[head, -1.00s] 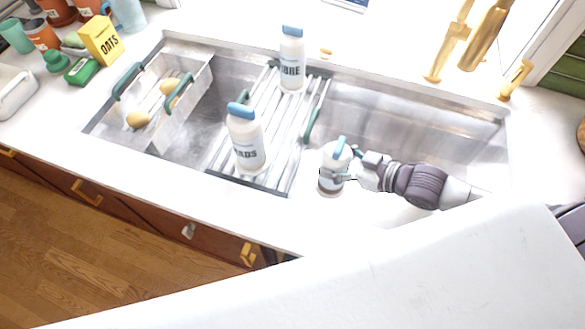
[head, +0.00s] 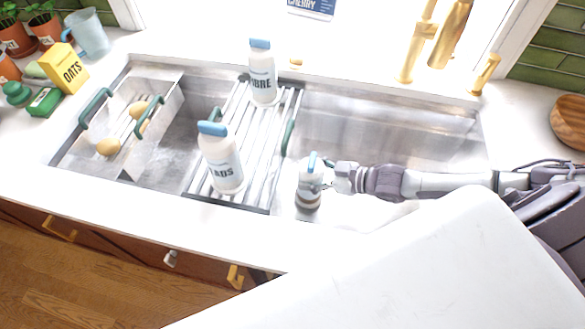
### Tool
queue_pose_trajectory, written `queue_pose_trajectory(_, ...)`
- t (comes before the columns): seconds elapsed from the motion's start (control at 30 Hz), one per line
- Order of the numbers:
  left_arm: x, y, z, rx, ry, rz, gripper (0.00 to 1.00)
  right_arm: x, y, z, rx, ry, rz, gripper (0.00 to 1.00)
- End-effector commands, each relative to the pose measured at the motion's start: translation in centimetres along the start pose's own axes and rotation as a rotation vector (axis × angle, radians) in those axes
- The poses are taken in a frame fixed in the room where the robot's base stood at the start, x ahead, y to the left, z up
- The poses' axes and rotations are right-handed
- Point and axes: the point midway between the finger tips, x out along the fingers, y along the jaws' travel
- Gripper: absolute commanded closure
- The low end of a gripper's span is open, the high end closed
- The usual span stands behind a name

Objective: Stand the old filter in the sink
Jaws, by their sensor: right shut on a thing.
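The old filter (head: 308,196) is a small white canister with a blue loop on top and a dark band low down. It is upright near the front edge of the sink, just right of the rack. My right gripper (head: 324,178) comes in from the right and is shut on its upper side. I cannot tell whether its base touches anything. The steel sink (head: 400,130) has an open basin right of the rack. My left gripper is not in view.
A rack (head: 250,180) spans the sink, bearing two white bottles with blue caps, one at the front (head: 222,165) and one at the back (head: 262,78). A steel colander (head: 165,105) at left holds round yellowish items. A gold faucet (head: 415,50) stands behind the basin.

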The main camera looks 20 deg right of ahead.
Motion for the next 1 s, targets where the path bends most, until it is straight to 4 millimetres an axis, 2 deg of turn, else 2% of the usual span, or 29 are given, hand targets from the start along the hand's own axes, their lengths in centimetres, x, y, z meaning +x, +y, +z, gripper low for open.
queue_pose_trajectory(0.03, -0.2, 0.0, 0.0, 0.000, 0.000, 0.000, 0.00, 0.7, 0.1, -0.6, -0.001, 0.005, 0.000, 0.87)
queue_pose_trajectory(0.27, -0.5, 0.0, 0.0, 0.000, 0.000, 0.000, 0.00, 2.5, 0.0, -1.3, -0.001, 0.004, 0.000, 0.87)
queue_pose_trajectory(0.43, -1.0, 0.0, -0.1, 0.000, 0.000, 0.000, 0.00, 5.1, 0.0, -2.5, -0.001, 0.005, 0.000, 0.87)
queue_pose_trajectory(0.53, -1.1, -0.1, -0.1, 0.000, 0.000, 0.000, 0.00, 5.3, 0.1, -0.9, 0.000, 0.000, 0.001, 0.87)
queue_pose_trajectory(0.93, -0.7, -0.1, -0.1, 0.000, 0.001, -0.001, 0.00, 5.5, 0.0, -0.3, -0.001, 0.002, 0.000, 0.87)
queue_pose_trajectory(0.97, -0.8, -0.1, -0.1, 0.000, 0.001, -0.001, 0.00, 5.4, 0.0, -0.2, 0.000, -0.001, 0.001, 0.29)
queue_pose_trajectory(1.0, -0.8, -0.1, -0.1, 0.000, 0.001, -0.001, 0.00, 5.4, 0.0, -0.3, 0.000, -0.001, 0.001, 0.22)
